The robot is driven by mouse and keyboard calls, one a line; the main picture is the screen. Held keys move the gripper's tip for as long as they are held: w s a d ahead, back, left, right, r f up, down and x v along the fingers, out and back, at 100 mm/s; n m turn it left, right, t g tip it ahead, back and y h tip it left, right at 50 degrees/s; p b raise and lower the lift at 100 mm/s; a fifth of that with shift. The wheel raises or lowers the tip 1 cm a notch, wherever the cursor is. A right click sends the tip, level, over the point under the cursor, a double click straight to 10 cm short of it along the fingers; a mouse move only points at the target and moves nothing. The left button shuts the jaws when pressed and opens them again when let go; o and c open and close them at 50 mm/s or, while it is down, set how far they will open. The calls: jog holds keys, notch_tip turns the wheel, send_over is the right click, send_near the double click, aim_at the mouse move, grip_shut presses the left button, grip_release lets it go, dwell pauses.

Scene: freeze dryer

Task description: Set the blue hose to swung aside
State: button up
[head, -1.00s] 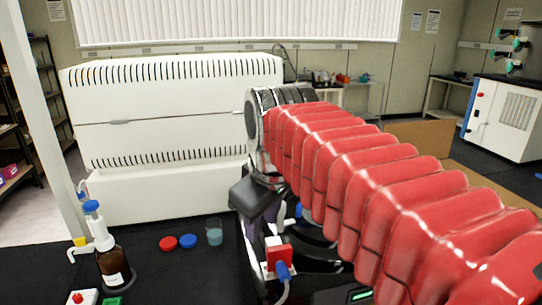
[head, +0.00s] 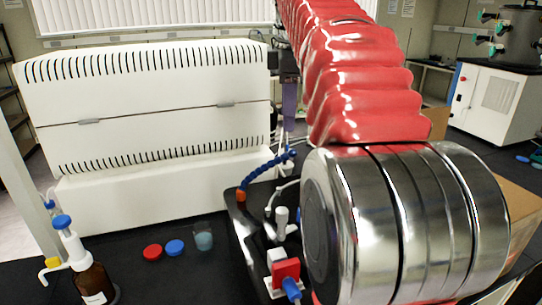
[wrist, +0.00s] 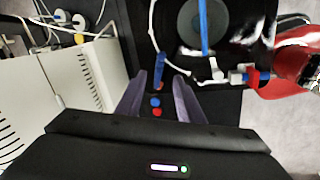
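The blue hose (head: 268,168) is a segmented hose rising from an orange fitting at the left edge of a black-framed unit (head: 238,235). It arches up and to the right in the head view. In the wrist view the blue hose (wrist: 159,69) shows beyond and between my fingertips. My gripper (wrist: 160,88) has two purple fingers spread apart with nothing held between them. In the head view part of my gripper (head: 289,102) shows above the hose, largely hidden behind my arm. I cannot tell its exact height above the hose.
A large white vented cabinet (head: 150,110) stands at the left. A red and blue block (head: 285,272) and white valve (head: 282,222) are on the unit. Red cap (head: 152,252), blue cap (head: 175,247), beaker (head: 203,237) and brown bottle (head: 93,280) stand on the black bench.

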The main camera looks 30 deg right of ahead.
aim_at(285, 154)
jog(key=shift+a+f, duration=0.1)
jog(key=x, duration=1.3)
jog(key=shift+w+f, duration=0.1)
jog(key=shift+f, duration=0.2)
jog(key=shift+c, duration=0.7)
grip_shut()
